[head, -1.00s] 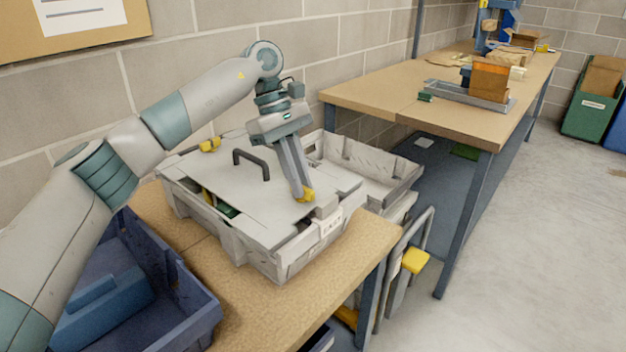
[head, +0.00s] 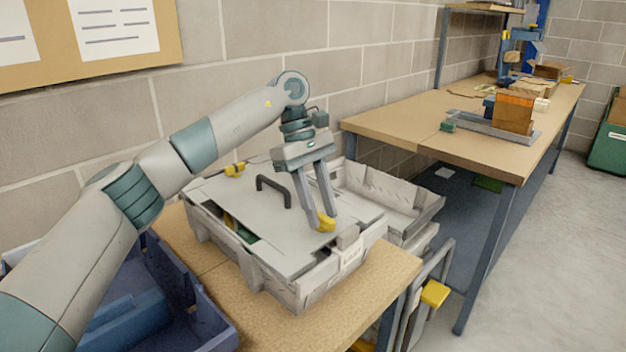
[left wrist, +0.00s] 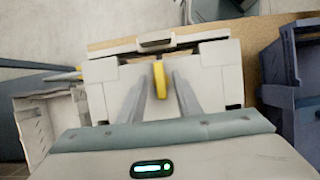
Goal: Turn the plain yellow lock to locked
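A grey-white crate (head: 318,290) with a flat lid (head: 245,205) and a dark handle (head: 272,184) stands on the near table. A yellow lock (head: 327,224) sits at the lid's front right; it also shows in the left wrist view (left wrist: 160,80) as a narrow upright bar. A second yellow lock (head: 235,170) is at the lid's back left. I cannot tell for certain which is plain. My left gripper (head: 320,222) points down over the front lock. Its fingers (left wrist: 160,97) are apart on either side, with gaps to the lock. My right gripper is not in view.
A blue bin (head: 195,300) stands left of the crate. An open grey-white box (head: 390,198) is behind it on the right. A long workbench (head: 430,130) runs along the wall. A yellow-topped thing (head: 435,293) is beside the near table. Floor at right is clear.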

